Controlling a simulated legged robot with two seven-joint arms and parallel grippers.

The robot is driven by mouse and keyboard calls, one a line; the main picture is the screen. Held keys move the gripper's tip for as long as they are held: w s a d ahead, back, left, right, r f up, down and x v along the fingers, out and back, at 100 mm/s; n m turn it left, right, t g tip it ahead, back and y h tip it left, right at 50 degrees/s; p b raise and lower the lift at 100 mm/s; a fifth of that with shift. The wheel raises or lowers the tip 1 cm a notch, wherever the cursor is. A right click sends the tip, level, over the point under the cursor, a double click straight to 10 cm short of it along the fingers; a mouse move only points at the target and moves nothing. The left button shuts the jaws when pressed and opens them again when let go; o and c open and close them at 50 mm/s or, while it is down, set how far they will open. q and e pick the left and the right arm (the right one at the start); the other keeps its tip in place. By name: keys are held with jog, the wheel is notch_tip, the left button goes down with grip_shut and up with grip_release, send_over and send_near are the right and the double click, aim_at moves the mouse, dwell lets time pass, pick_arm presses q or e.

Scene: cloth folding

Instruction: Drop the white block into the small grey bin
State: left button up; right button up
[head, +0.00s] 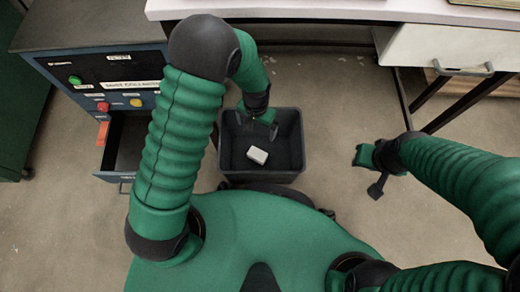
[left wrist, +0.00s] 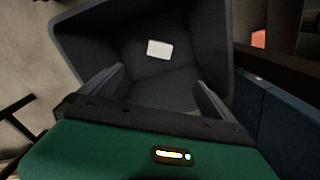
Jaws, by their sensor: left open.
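The white block (head: 257,155) lies on the floor of the small grey bin (head: 290,120). In the left wrist view the block (left wrist: 159,49) shows inside the bin (left wrist: 75,45), apart from my fingers. My left gripper (head: 259,124) is above the bin's far part, open and empty; its two spread fingers (left wrist: 160,88) show in the left wrist view. My right gripper (head: 373,172) is off to the right, over bare floor and away from the bin. Whether its jaws are open is unclear.
A blue control cabinet (head: 118,72) with buttons and an open drawer (head: 122,145) stands left of the bin. A white table (head: 330,10) with a drawer unit (head: 440,52) is at the back right. Concrete floor (head: 335,110) is clear right of the bin.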

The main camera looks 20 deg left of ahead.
pick_arm(q)
notch_tip(320, 180, up, 7)
jog(key=p, duration=0.4)
jog(key=shift+s, duration=0.1)
